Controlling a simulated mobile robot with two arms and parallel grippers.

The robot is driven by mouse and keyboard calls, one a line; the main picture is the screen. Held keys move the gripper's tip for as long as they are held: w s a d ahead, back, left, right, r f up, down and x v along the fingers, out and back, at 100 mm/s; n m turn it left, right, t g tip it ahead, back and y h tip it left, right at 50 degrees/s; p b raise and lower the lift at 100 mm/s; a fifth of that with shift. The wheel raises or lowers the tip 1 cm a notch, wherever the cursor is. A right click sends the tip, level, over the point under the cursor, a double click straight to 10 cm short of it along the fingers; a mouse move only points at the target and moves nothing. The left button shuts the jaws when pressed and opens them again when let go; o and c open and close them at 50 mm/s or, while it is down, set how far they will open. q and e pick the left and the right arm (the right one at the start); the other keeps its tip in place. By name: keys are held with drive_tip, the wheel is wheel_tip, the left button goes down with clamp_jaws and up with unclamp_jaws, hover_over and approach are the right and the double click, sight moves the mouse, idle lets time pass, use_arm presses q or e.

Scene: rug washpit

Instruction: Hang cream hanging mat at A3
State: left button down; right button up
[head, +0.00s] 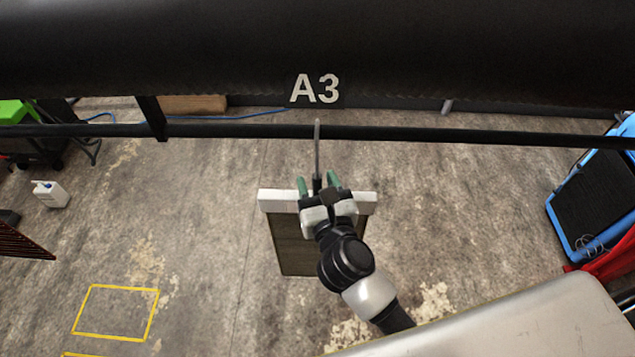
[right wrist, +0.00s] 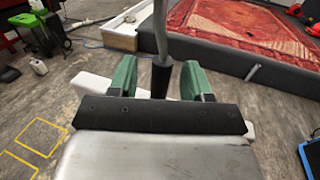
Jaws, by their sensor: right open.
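The label A3 (head: 315,88) is on a black beam above a thin black rail (head: 400,134). A thin grey stem (head: 317,150) with a black lower end rises to the rail below the label; I cannot tell if it is hooked on. The mat has a cream top bar (head: 277,201) and a brownish panel (head: 292,245) below, partly hidden by my right arm. My right gripper (head: 318,182) is open, with its green fingers on either side of the stem's black part (right wrist: 161,76). The cream bar also shows behind the fingers in the right wrist view (right wrist: 92,86). My left gripper is not in view.
A white jug (head: 48,194) and yellow floor markings (head: 117,312) are at left. A blue-edged dark board (head: 590,205) stands at right. In the right wrist view, a red rug (right wrist: 240,35) lies inside a low grey wall (right wrist: 235,65). The floor around the mat is clear.

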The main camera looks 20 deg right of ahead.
drive_tip(key=shift+f, duration=0.1)
drive_tip(key=shift+s, duration=0.15)
drive_tip(key=s+b, duration=0.4)
drive_tip(key=s, duration=0.6)
wheel_tip(320, 180, down, 31)
drive_tip(key=s+n+g+y, duration=0.1)
drive_tip(key=n+g+y, duration=0.3)
drive_tip(key=n, duration=1.8)
drive_tip(key=s+d+f+n+g+h, duration=0.1)
drive_tip(key=s+d+f+n+g, duration=0.3)
drive_tip(key=f, duration=0.4)
drive_tip(key=s+d+f+n+g+h, duration=0.1)
drive_tip(key=s+f+n+g, duration=0.1)
drive_tip(key=s+f+n, duration=0.5)
drive_tip(key=s+d+f+n+g, duration=0.1)
drive_tip(key=s+d+f+g, duration=0.1)
drive_tip(key=s, duration=0.3)
drive_tip(key=s+d+f+n+g+h, duration=0.1)
drive_tip(key=s+d+f+n+g, duration=0.1)
drive_tip(key=s+d+f, duration=0.1)
drive_tip(key=s+d+f+n+g+h, duration=0.1)
drive_tip(key=s+d+f+n+g, duration=0.1)
drive_tip(key=s+f, duration=0.3)
drive_tip(key=s+g, duration=0.1)
drive_tip(key=s, duration=0.2)
drive_tip(key=shift+d, duration=0.35)
